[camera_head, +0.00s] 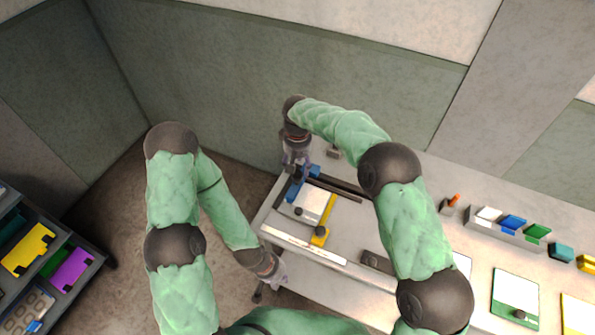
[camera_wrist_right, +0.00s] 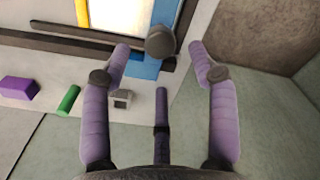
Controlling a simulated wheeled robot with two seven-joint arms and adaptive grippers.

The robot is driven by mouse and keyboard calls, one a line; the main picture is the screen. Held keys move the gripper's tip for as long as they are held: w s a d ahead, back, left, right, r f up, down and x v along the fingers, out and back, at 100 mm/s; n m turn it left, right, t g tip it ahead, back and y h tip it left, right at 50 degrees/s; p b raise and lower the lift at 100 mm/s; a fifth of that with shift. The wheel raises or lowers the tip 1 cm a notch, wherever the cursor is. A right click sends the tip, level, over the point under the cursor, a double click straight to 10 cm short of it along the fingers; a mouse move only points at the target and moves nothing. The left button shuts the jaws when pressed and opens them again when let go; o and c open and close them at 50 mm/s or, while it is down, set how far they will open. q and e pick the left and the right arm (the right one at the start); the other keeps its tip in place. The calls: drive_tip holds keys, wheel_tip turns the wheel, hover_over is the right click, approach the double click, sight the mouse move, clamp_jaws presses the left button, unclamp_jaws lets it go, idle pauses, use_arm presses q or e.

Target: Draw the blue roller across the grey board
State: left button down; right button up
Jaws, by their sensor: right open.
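A blue strip (camera_wrist_right: 147,62) with a dark round knob (camera_wrist_right: 160,42) lies beside a white panel in the right wrist view. I cannot tell whether this strip is the roller. In the head view a small blue block (camera_head: 314,171) and a blue edge (camera_head: 293,191) show at the panel's upper and left sides. The pale panel (camera_head: 308,204) may be the board; no clearly grey one stands out. My right gripper (camera_head: 297,163) is open over the blue parts, the knob between its fingertips (camera_wrist_right: 161,58) in the picture; contact is unclear. My left gripper (camera_head: 279,274) hangs by the table's front edge; its fingers are too small to judge.
A yellow bar (camera_head: 329,208) and yellow block (camera_head: 319,237) flank the panel, with dark rails (camera_wrist_right: 85,45) around. A green piece (camera_wrist_right: 69,100) and purple block (camera_wrist_right: 18,88) lie nearby. A rack of coloured pieces (camera_head: 505,229) stands right. Walls stand close behind.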

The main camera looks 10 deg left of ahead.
wheel_tip(320, 180, up, 7)
idle(0.3)
idle(0.4)
